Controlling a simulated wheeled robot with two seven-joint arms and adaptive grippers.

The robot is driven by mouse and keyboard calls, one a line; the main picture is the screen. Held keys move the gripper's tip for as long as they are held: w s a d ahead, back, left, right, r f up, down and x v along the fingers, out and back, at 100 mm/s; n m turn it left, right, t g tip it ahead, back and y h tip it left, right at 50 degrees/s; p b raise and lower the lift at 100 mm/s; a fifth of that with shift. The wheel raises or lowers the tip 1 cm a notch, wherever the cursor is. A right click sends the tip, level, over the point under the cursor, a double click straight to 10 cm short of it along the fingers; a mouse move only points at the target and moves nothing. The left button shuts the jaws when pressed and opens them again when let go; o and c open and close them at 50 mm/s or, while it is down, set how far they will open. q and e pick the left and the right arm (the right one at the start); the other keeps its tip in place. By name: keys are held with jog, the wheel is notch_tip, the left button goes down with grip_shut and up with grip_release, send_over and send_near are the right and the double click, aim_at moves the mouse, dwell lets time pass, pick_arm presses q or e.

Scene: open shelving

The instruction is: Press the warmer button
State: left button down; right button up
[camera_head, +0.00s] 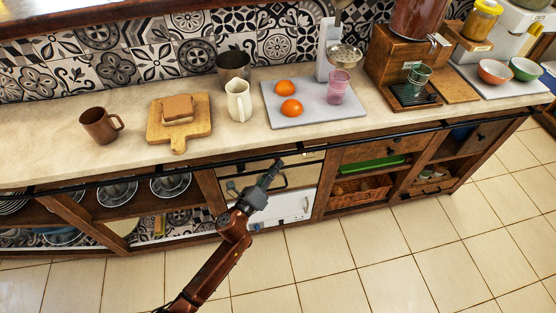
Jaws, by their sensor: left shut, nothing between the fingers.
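A built-in unit, likely the warmer, sits under the counter in the head view, with a white lower front (284,208) and a metal-and-glass part above it. A small dark mark shows near the right side of the white front; I cannot tell if it is the button. My left gripper (277,165) is shut and empty. It points up and away in front of the unit's upper part, below the counter edge, and hides some of it. I cannot tell whether it touches the unit. My right gripper is not in view.
A dark rail (213,163) runs along the counter's front edge. On the counter stand a brown mug (98,126), bread on a wooden board (164,138), a cream jug (239,103) and a grey tray (305,119) with oranges. The tiled floor (375,258) in front is clear.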

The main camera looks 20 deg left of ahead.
pick_arm(q)
jog(key=shift+s, duration=0.15)
jog(key=shift+s+d, duration=0.45)
jog(key=shift+s, duration=0.05)
jog(key=shift+s, duration=0.15)
jog(key=s+d, duration=0.1)
jog(key=s, duration=0.1)
jog(key=s+d, duration=0.1)
jog(key=s, duration=0.1)
jog(key=shift+d+p, duration=0.35)
jog(key=shift+d, duration=0.05)
dwell(0.6)
